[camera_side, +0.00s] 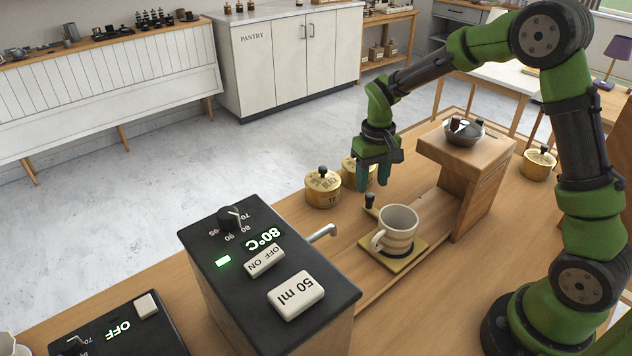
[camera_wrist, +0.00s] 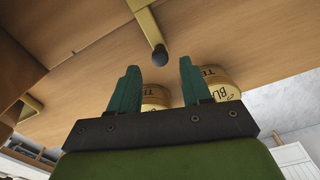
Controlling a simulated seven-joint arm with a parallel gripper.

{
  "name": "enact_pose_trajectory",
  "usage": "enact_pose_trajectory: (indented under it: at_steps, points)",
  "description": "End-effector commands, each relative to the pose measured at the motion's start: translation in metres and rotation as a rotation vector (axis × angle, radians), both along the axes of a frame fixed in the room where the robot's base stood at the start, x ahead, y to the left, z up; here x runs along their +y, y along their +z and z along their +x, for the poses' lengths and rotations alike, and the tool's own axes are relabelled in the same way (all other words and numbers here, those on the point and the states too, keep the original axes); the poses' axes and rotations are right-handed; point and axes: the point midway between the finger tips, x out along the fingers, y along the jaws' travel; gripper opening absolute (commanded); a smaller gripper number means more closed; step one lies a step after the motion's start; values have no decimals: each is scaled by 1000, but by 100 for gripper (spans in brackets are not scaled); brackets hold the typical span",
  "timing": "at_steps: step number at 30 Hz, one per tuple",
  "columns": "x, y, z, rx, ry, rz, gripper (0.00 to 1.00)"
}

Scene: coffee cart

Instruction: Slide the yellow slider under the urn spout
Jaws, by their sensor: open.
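The yellow slider (camera_side: 403,265) is a flat plate on the wooden counter, with a striped cream mug (camera_side: 398,232) standing upright on it. An arm with an upright black knob (camera_side: 370,201) reaches from the plate towards my gripper. My gripper (camera_side: 372,187) is open and empty, pointing down just above or beside the knob. In the wrist view the knob (camera_wrist: 160,56) and yellow bar (camera_wrist: 147,20) lie ahead of the open fingertips (camera_wrist: 158,68), apart from them. The urn spout (camera_side: 323,233) sticks out from the black-topped urn (camera_side: 262,300), left of the mug.
Yellow tins (camera_side: 322,189) stand just behind my gripper. A wooden stand (camera_side: 466,165) with a dark bowl (camera_side: 463,134) rises right of the slider. Another black panel (camera_side: 120,328) sits front left. The counter between mug and spout looks clear.

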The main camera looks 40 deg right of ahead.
Motion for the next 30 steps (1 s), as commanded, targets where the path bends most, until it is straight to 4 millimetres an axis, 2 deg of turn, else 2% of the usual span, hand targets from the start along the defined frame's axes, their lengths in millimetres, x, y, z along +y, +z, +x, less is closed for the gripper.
enact_pose_trajectory:
  at_steps: [3, 9, 21, 30]
  points:
    - [0, -24, -1, 5, -1, 1, 48]
    - [0, -48, 0, 2, -1, 1, 48]
    - [0, -54, 0, 0, -1, 0, 48]
    - [0, -54, 0, 0, -1, 0, 2]
